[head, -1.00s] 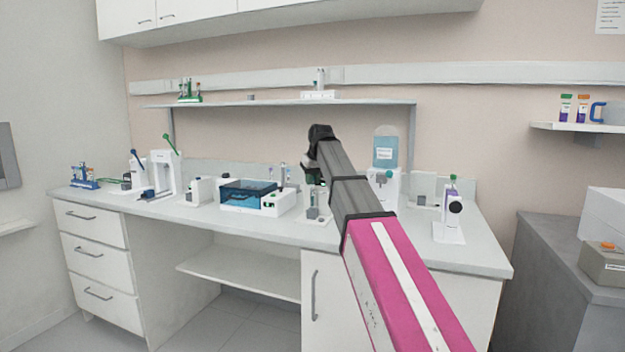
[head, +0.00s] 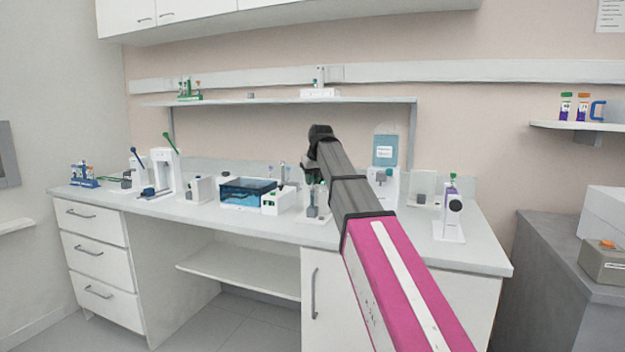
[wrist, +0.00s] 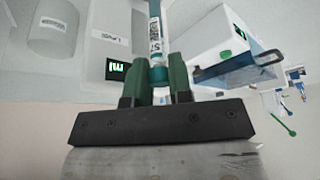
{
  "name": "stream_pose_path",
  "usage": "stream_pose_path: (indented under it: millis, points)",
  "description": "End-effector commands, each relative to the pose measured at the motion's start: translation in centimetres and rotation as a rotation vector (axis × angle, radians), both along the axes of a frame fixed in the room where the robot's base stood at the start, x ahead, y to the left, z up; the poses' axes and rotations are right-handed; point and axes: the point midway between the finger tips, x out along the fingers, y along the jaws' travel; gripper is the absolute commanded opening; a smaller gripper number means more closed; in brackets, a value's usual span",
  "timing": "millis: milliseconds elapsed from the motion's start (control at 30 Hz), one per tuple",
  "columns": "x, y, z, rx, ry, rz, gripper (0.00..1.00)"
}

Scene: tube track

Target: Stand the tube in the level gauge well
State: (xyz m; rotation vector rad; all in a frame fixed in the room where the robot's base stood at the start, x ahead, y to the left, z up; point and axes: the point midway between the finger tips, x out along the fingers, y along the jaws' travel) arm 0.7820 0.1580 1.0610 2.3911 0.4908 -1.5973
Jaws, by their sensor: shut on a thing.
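My gripper (wrist: 163,82) has its green fingers shut on the tube (wrist: 155,30), near its teal end. The tube carries a white label with dark print and runs up out of the top of the wrist view, so its other end is cut off. A pale surface with a lit green display (wrist: 117,69) and a small printed label (wrist: 108,37) lies beside the tube; I cannot read the label surely as the level gauge. In the head view my gripper is over the bench, mostly hidden by my arm. The gauge well's opening is not clearly visible.
A blue-lidded bath (head: 247,191) stands left of my gripper and also shows in the wrist view (wrist: 226,72). A white stand (head: 162,172) is farther left. A dispenser with a blue bottle (head: 385,150) is right of my arm. A shelf (head: 285,102) hangs above the bench.

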Motion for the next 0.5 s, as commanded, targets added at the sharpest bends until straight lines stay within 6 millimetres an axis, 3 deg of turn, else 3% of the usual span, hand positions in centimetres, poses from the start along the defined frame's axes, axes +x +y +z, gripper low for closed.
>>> stream_pose_path:
  millis: [500]
  points:
    - [-0.01, 0.00, -0.98, 0.000, -0.001, 0.000, 0.07]
